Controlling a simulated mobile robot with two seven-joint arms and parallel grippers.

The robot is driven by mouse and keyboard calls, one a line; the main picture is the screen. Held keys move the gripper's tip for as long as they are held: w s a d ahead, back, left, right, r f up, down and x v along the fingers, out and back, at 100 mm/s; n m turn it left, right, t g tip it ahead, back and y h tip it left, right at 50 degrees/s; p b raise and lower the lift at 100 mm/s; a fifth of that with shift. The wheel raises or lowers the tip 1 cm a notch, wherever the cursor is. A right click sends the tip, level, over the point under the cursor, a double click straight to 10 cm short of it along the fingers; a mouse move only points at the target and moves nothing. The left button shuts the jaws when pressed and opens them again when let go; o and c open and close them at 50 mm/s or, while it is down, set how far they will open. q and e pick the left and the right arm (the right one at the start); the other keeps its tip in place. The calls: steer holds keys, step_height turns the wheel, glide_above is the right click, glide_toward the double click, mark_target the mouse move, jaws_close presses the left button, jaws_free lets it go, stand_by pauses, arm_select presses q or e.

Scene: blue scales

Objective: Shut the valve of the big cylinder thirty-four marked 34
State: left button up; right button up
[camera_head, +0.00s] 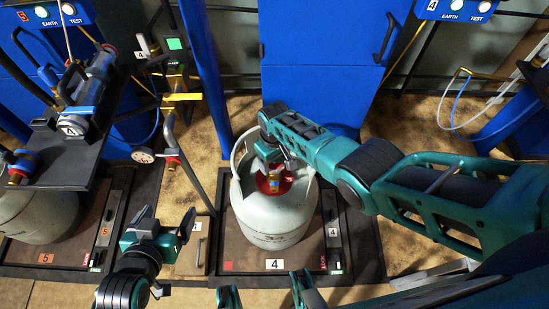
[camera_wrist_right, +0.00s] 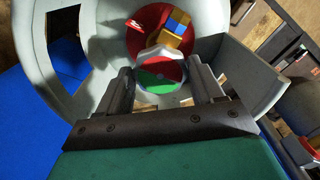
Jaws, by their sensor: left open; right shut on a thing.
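The big grey-white cylinder (camera_head: 262,222) stands upright on the scale platform marked 4, its dark marking on the lower front too small to read surely. Its collar surrounds a red top with a brass and blue fitting (camera_head: 275,181). In the right wrist view, the valve handwheel (camera_wrist_right: 160,72), with a red and green face and pale rim, sits between the fingers. My right gripper (camera_head: 269,160) reaches inside the collar from above and is shut on the handwheel; its fingertips (camera_wrist_right: 164,80) are on either side. My left gripper (camera_head: 170,227) is open and empty, left of the cylinder.
Another cylinder (camera_head: 42,217) stands on platform 5 at left, under a dark shelf (camera_head: 60,160) with equipment. A blue cabinet (camera_head: 318,105) stands behind the big cylinder.

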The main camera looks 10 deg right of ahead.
mark_target(275, 163)
steer(key=shift+s+m, duration=0.1)
steer(key=shift+m, duration=0.2)
stand_by(0.4)
steer(key=o, duration=1)
steer(key=shift+o, duration=0.2)
steer(key=shift+r+p, duration=0.5)
steer(key=shift+r, duration=0.1)
step_height(275, 163, up, 12)
steer(key=p, duration=0.6)
steer(key=shift+f+p, duration=0.15)
steer(key=shift+p, duration=0.15)
